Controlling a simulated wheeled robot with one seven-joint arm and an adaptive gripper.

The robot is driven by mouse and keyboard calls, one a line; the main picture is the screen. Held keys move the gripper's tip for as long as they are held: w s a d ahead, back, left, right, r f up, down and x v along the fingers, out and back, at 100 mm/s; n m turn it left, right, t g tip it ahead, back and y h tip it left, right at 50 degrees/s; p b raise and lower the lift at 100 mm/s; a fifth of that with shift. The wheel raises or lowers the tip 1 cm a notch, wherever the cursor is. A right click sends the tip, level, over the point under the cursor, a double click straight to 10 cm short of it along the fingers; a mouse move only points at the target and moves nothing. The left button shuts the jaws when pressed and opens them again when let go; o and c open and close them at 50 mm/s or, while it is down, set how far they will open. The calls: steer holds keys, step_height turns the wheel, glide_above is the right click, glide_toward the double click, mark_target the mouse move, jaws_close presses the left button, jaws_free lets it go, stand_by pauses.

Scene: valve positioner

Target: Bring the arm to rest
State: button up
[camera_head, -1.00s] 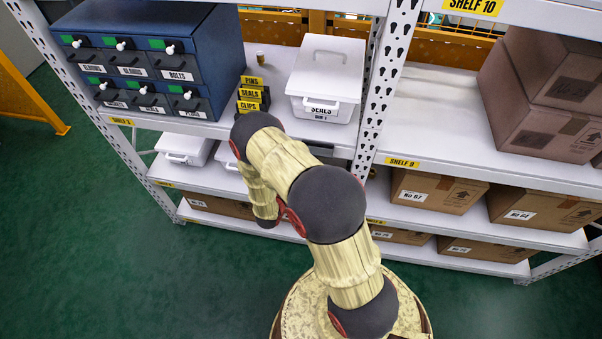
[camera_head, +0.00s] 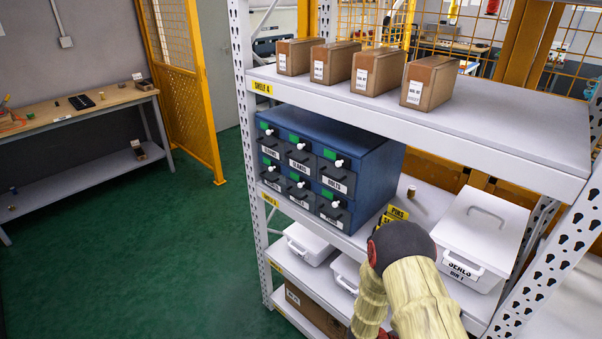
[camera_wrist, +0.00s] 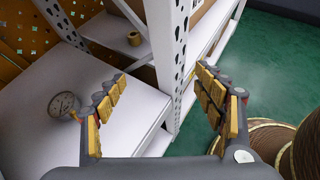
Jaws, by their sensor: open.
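My gripper (camera_wrist: 160,78) shows in the wrist view with its two padded fingers spread wide and nothing between them. A white shelf surface lies beyond the left finger, and a white perforated upright (camera_wrist: 172,70) stands behind the gap between the fingers. Floor shows beyond the right finger. In the head view my arm is at the lower right, in front of the shelf unit; my gripper is hidden or out of that view.
A round dial gauge (camera_wrist: 63,105) is on the shelf near the left finger. The head view shows a blue drawer cabinet (camera_head: 365,185), a white seals bin (camera_head: 485,230), several cartons (camera_head: 375,72) above, and a workbench (camera_head: 75,115) at left. Green floor between is clear.

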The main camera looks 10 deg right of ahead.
steer(key=s+a+r+m+t+y, duration=0.2)
steer(key=a+r+m+y, duration=0.2)
steer(key=a+r, duration=0.4)
steer(key=s+a+r+m+t+y, duration=0.3)
steer(key=a+r+m, duration=0.2)
steer(key=r, duration=1.5)
steer(key=s+a+r+m+t+y+p, duration=0.1)
steer(key=s+a+r+m+t+y, duration=0.1)
steer(key=a+r, duration=1)
step_height(320, 180, up, 3)
steer(key=m+t+y, duration=0.1)
steer(key=m+y, duration=0.1)
steer(key=m, duration=0.1)
steer(key=shift+s+m+y, duration=0.3)
